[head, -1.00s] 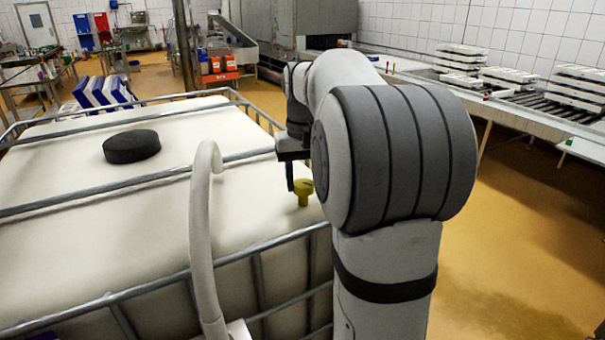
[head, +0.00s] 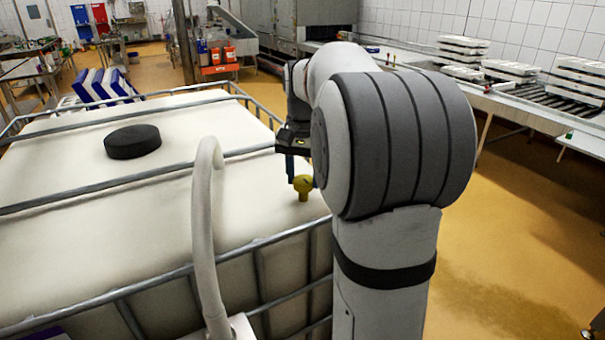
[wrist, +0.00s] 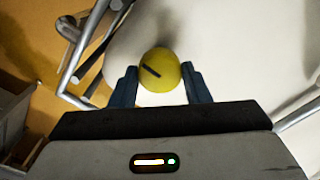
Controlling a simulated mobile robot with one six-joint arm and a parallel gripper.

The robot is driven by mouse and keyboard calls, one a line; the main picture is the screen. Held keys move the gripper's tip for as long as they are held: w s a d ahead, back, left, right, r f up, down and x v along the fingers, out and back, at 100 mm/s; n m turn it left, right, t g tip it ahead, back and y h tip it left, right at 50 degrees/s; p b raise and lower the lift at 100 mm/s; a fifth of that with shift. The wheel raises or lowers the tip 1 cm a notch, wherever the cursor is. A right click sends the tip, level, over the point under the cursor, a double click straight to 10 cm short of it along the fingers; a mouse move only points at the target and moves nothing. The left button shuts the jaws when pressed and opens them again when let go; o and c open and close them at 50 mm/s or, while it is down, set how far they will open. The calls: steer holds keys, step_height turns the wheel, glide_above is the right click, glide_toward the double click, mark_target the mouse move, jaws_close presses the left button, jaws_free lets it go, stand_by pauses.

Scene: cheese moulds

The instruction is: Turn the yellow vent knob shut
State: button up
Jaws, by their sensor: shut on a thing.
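The yellow vent knob (head: 303,186) stands on top of the white tank (head: 80,240), near its right edge. In the wrist view the knob (wrist: 162,72) appears as a round yellow head with a short dark slanted mark. My gripper (wrist: 159,70) has one blue finger on each side of the knob and is shut on it. In the head view my gripper (head: 292,160) is partly hidden behind my own arm, and only one blue finger shows clearly beside the knob.
A black round lid (head: 132,142) lies on the tank top. Metal cage bars (head: 130,177) cross the tank and run along its edges. A pale curved pipe (head: 203,230) rises in front of the tank. Open yellow floor (head: 510,240) lies to the right.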

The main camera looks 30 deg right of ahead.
mark_target(303, 179)
steer(key=o, duration=1)
steer(key=shift+c, duration=0.2)
step_height(303, 179, up, 8)
steer(key=shift+f, duration=0.1)
stand_by(0.3)
